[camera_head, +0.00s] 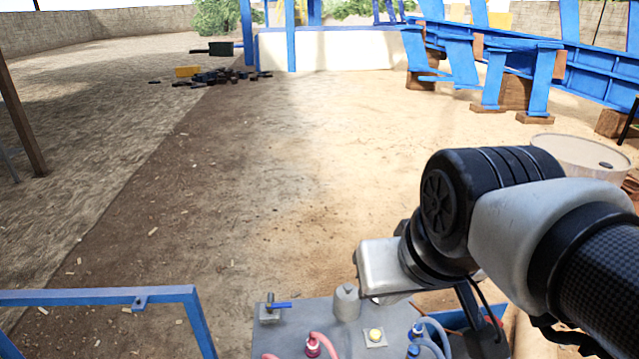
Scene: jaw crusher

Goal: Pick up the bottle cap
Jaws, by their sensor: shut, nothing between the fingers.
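My arm comes in from the right, and its end with my gripper (388,270) hangs over a grey panel at the bottom centre. A silver housing shows there; the fingertips are not clear. My gripper is shut and empty. I cannot make out a bottle cap for certain. A small yellow round piece (375,335) sits on a square plate on the panel, more like a button than a loose cap. My arm and gripper hide part of the panel's right side.
The grey panel (325,330) carries a blue-handled valve (274,308), a grey cylinder (346,302), and red and blue hoses. A blue rail (100,297) stands at lower left. A drum (580,155) stands at right. Open dirt ground (270,180) lies beyond.

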